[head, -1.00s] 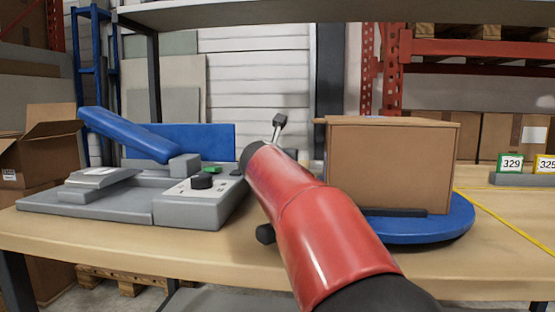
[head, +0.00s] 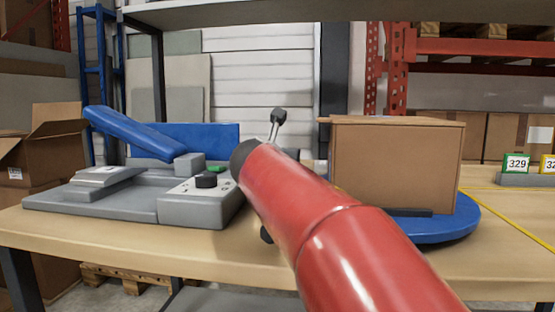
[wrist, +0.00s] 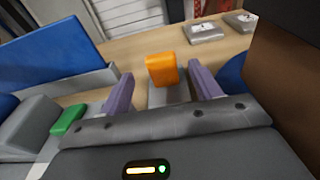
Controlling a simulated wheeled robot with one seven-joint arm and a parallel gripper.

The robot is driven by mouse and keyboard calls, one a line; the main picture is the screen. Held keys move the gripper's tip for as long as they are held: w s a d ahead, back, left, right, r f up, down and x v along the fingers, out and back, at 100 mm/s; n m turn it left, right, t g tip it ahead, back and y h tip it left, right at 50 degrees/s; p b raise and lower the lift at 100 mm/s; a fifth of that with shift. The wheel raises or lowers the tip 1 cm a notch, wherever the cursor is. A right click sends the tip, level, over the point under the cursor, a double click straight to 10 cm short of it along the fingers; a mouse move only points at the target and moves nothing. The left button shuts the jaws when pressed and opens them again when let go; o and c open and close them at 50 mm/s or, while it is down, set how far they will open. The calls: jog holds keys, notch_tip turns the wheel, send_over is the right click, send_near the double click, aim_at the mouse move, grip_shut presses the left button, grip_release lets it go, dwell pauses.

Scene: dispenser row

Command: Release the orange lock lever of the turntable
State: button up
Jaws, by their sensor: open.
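The orange lock lever (wrist: 161,70) shows in the wrist view as an upright block on a grey base (wrist: 168,95). My gripper (wrist: 161,77) is open, with one finger on each side of the lever and gaps between. I cannot tell whether the fingertips are level with it. The blue turntable (head: 462,228) carries a brown carton (head: 392,165) at the right of the table in the head view. The turntable's edge (wrist: 233,72) also shows right of the gripper in the wrist view.
A grey sealing machine with a blue arm (head: 130,133), a black knob (head: 206,181) and a green button (head: 215,169) stands left, close to my gripper. The carton stands close on the right. Grey packets (wrist: 204,31) lie beyond the lever. The table front (head: 120,235) is clear.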

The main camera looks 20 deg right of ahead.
jog(key=p, duration=0.1)
jog(key=r+p, duration=0.1)
jog(key=shift+w+d+r+g+p, duration=0.1)
jog(key=shift+d+r+g+p, duration=0.2)
jog(key=shift+g+p, duration=0.1)
jog(key=shift+g+y, duration=0.7)
jog(key=p+x, duration=0.1)
jog(key=x, duration=0.7)
jog(key=shift+a+p, duration=0.2)
jog(key=shift+p, duration=0.2)
jog(key=shift+c, duration=0.4)
